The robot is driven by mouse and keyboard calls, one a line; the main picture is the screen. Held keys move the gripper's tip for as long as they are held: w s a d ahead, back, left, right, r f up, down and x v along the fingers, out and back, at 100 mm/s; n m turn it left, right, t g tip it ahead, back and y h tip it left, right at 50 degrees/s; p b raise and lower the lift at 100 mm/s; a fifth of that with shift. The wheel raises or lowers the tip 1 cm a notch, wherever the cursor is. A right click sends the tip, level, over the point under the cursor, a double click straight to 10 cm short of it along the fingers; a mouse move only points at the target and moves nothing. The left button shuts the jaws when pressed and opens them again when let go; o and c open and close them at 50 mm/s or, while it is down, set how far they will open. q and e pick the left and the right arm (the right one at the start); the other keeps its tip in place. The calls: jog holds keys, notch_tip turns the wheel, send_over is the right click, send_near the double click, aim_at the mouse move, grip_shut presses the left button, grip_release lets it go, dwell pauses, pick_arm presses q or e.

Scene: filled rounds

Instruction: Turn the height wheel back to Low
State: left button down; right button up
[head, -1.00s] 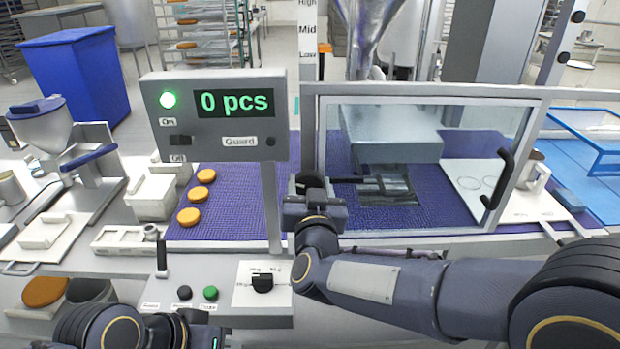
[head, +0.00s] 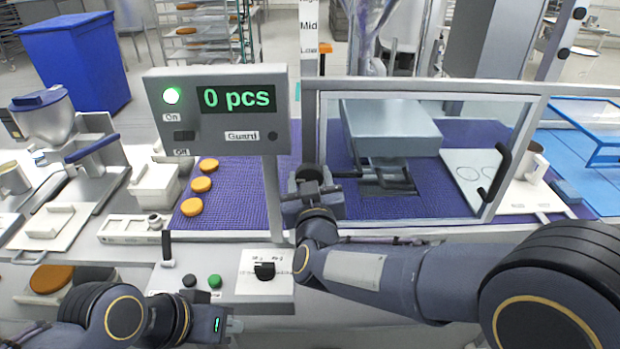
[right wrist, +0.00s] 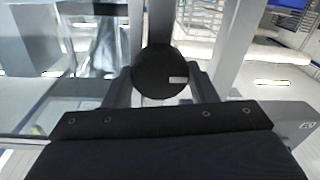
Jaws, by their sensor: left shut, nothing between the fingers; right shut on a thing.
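The height wheel (head: 308,173) is a black round knob at the left post of the guarded machine. My right gripper (head: 310,190) is shut on it; in the right wrist view the wheel (right wrist: 160,70) shows as a dark disc with a small pale mark, between the two fingers. The height scale (head: 309,32) stands on the post above, with Mid and Low readable and the top label cut off. An orange patch shows beside Low; I cannot tell if it is a pointer. My left gripper (head: 228,324) is shut and empty at the lower left, before the control panel.
A display box (head: 218,110) reads 0 pcs, with a green lamp lit. A clear guard (head: 420,150) covers the press. A black dial (head: 264,271) and a green button (head: 214,281) sit on the front panel. Orange rounds (head: 201,185) lie on the purple belt (head: 240,200).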

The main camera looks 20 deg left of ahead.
jog(key=shift+f, duration=0.1)
jog(key=o, duration=1)
jog(key=shift+c, duration=0.2)
jog(key=shift+s, duration=0.1)
jog(key=b+v, duration=0.1)
jog(key=v, duration=0.6)
jog(key=shift+s+b, duration=0.3)
jog(key=shift+d, duration=0.1)
